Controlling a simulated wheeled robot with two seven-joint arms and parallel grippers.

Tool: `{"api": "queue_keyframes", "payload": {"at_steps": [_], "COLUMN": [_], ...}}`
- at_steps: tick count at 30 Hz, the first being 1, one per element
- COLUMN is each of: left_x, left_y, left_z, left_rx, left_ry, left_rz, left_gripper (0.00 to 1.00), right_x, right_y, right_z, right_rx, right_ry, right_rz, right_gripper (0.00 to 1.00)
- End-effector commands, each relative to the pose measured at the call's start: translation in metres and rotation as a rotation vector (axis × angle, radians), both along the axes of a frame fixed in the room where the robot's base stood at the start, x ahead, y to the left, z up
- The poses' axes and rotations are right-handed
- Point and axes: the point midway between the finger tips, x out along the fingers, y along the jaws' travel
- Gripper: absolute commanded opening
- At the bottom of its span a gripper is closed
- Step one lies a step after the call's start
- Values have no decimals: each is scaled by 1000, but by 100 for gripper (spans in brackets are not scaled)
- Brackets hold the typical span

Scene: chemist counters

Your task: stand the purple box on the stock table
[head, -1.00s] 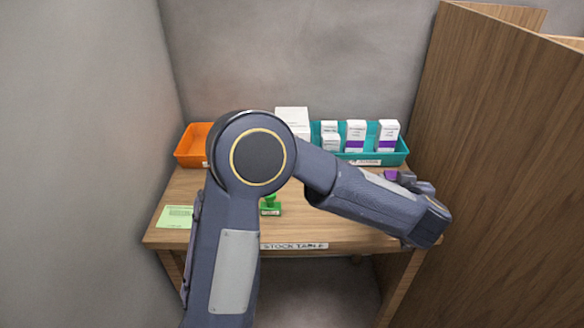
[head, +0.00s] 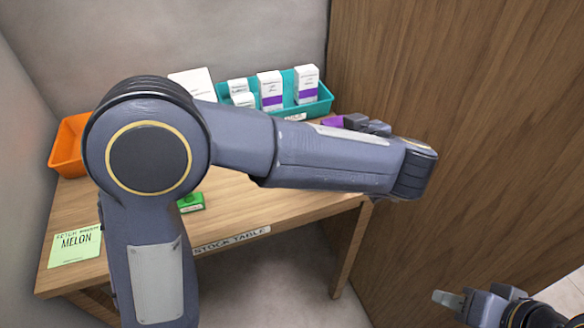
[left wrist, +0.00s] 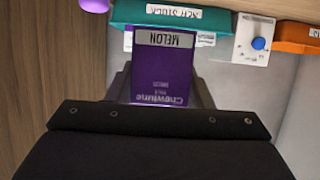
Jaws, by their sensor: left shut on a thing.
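The purple box (left wrist: 163,78), with a white MELON label, is between the fingers of my left gripper (left wrist: 160,92) in the left wrist view, where it appears upside down.
A teal tray (head: 318,108) with several white and purple boxes stands at the back, beside a white device (left wrist: 255,38). An orange tray (head: 66,150) is at the left. A green card (head: 76,246) and green stamp (head: 191,202) lie in front. A wooden partition (head: 440,110) borders the right.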

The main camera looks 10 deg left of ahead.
Motion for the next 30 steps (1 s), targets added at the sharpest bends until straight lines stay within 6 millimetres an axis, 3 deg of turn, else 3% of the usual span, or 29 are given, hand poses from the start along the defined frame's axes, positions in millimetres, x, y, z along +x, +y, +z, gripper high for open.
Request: {"api": "queue_keyframes", "payload": {"at_steps": [3,9,17,24,30], "left_x": [-10,-17,-20,-22,-22], "left_y": [30,55,67,72,72], "left_z": [-17,-52,-66,-100,-101], "left_rx": [0,1,0,2,-2], "left_ry": [1,2,0,2,-1], "left_rz": [2,1,0,-1,0], "left_gripper": [25,25,25,25,25], "right_x": [0,0,0,0,0], "right_y": [0,0,0,0,0], "right_z": [-11,-24,-28,-40,-39], "right_rx": [0,0,0,0,0], "right_ry": [0,0,0,0,0], "right_rz": [0,0,0,0,0], "right_gripper": [36,36,36,36,36]}}
